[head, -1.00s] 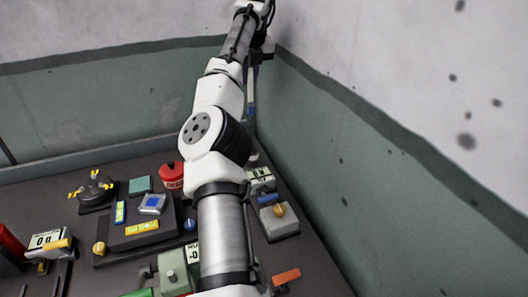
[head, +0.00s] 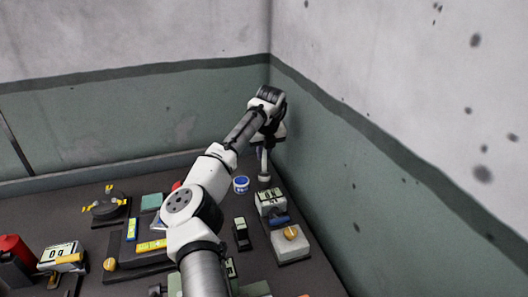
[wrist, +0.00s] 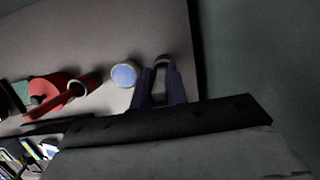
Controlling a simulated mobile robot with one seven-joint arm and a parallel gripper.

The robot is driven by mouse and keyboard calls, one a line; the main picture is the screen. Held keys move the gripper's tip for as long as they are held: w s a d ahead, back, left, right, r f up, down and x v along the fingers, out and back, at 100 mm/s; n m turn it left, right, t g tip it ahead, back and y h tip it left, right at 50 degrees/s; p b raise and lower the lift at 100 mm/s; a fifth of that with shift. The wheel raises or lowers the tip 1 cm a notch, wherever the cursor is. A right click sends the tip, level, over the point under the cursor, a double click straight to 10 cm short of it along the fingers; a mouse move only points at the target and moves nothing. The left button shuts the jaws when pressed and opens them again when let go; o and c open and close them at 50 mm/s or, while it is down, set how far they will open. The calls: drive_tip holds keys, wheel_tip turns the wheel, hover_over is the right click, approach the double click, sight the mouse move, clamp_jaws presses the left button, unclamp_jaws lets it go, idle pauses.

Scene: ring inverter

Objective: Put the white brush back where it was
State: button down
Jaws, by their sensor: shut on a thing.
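My gripper (head: 265,148) points down near the back right corner, above the table. It is shut on a pale, slim thing that I take for the white brush (head: 264,177); its lower end is close to the table top, and I cannot tell if it touches. In the wrist view the two dark fingers (wrist: 160,82) stand on either side of it, and most of the brush is hidden. A white tub with a blue inside (head: 240,184) stands just left of the brush; it also shows in the wrist view (wrist: 124,75).
A grey block with an orange knob (head: 291,240) and a meter (head: 271,203) stand in front along the right wall. A red canister (wrist: 45,90) and a red ring-topped thing (wrist: 82,86) lie beyond the tub. Several devices crowd the table's left and middle.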

drive_tip(key=shift+f, duration=0.45)
drive_tip(key=c, duration=1.4)
unclamp_jaws()
drive_tip(key=b+v, duration=0.2)
drive_tip(key=v, duration=1)
drive_tip(key=shift+s, duration=0.1)
